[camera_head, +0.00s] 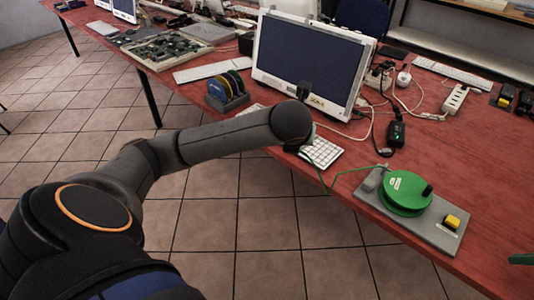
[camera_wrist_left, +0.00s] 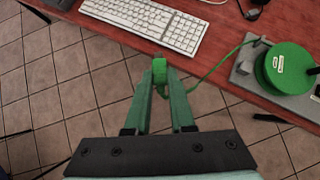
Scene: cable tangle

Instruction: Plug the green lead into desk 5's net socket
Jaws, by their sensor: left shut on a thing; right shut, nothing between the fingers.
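The green lead (camera_wrist_left: 212,72) runs from a green reel (camera_head: 405,190) on a grey base to my left gripper (camera_wrist_left: 160,75). In the left wrist view the green fingers are shut on the lead's green plug (camera_wrist_left: 159,65), just off the desk's front edge, near a white keyboard. In the head view my left forearm hides most of that gripper; the lead (camera_head: 345,175) sags from it to the reel. Only a green part of my right gripper (camera_head: 521,258) shows at the right edge, empty. I cannot make out which socket is desk 5's net socket.
A monitor (camera_head: 310,62) with a small yellow label stands behind the keyboard (camera_head: 321,152). Cables, a black box with a green light (camera_head: 396,136) and a white power strip (camera_head: 456,99) lie to its right. A rack of coloured discs (camera_head: 227,90) stands left. Tiled floor lies in front.

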